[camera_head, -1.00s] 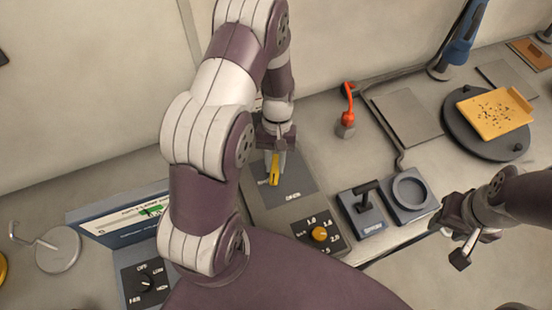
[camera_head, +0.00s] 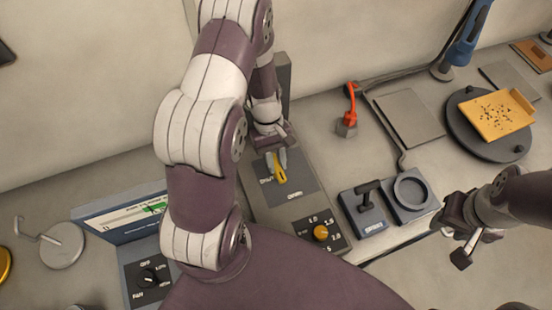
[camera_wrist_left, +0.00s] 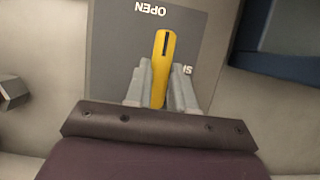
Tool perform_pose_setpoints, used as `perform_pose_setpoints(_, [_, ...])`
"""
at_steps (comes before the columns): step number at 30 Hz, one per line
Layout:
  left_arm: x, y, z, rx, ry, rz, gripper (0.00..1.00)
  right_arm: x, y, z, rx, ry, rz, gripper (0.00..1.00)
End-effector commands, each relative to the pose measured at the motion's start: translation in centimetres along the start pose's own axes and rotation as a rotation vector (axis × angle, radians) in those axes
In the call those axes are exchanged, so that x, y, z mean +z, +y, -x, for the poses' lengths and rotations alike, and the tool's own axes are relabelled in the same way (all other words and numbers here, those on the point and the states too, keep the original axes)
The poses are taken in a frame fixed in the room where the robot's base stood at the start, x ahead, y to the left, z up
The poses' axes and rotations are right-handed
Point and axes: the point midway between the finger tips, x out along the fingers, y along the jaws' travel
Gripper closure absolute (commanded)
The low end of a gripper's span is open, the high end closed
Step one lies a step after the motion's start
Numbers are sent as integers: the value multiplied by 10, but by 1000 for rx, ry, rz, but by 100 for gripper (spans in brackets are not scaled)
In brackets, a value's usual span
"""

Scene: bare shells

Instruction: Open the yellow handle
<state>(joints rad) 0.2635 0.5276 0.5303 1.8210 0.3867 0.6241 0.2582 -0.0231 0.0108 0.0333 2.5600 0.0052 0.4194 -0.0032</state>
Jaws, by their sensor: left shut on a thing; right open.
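The yellow handle (camera_head: 280,174) sits on a dark grey panel (camera_head: 297,190) in the middle of the head view. My left gripper (camera_head: 276,162) reaches down over it from behind, its grey fingers on both sides of the handle. In the left wrist view the yellow handle (camera_wrist_left: 164,62) stands between the two fingers of my left gripper (camera_wrist_left: 162,82), with its slotted end sticking out beyond them. The panel reads "OPEN" near that end, and other lettering is partly hidden by a finger. My right gripper (camera_head: 456,245) is open and empty at the right, away from the panel.
An orange knob (camera_head: 320,232) on a dial plate lies in front of the panel. A red-topped piece (camera_head: 348,110) is behind. A display box (camera_head: 125,222) stands at left.

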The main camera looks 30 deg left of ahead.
Motion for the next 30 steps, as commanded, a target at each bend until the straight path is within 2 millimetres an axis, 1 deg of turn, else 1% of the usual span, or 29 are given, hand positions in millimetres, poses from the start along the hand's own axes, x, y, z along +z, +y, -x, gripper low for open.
perform_pose_setpoints(9, [2,-1,-1,-1,-5,5,100,0,0,0,0,0,0,57])
perform_pose_setpoints(10, [2,-1,-1,-1,-6,5,73,0,0,0,0,0,0,57])
perform_pose_setpoints(11, [2,0,-1,-1,-5,5,64,0,0,0,0,0,0,57])
perform_pose_setpoints(12, [1,0,-1,-1,-5,5,51,0,0,0,0,0,0,57])
perform_pose_setpoints(20, [0,0,0,0,-2,3,51,0,0,0,0,0,0,57])
perform_pose_setpoints(23, [0,1,6,2,0,1,51,0,0,-2,0,0,0,57])
perform_pose_setpoints(26, [-1,1,25,4,4,1,51,1,0,-8,0,0,0,57])
perform_pose_setpoints(30, [-2,1,64,4,5,1,51,2,0,-16,0,0,0,57])
